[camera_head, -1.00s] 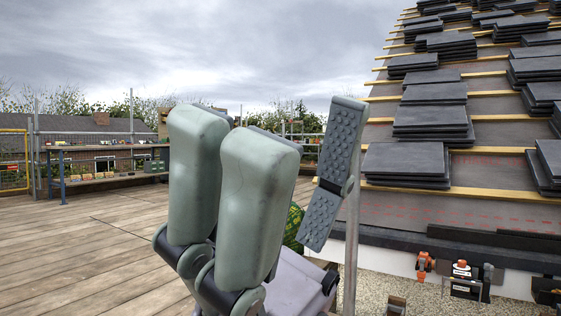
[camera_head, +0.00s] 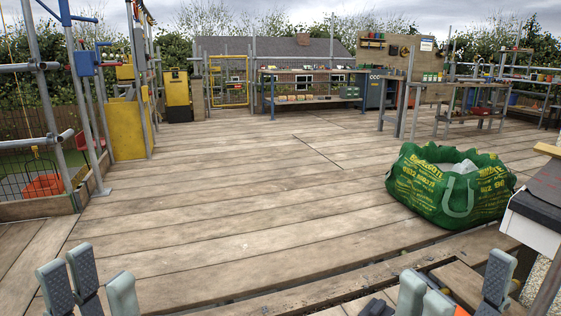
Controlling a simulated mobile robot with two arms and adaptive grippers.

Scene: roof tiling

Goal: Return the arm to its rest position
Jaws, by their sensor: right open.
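My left gripper (camera_head: 98,278) is at the bottom left corner of the head view. Its grey-green fingers point up, with a gap between the pair on the left and the single finger on the right, and nothing shows between them. My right gripper (camera_head: 460,287) is at the bottom right, low in the picture. Its fingers stand wide apart, and it looks empty. The lower parts of both grippers and the arms are cut off by the bottom edge.
A green bag (camera_head: 450,188) stands on the wooden deck (camera_head: 240,190) at the right. Scaffold poles and a yellow panel (camera_head: 126,128) line the left. Workbenches (camera_head: 310,97) and a tool board stand at the back. A roof edge (camera_head: 533,208) juts in at right. The middle deck is clear.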

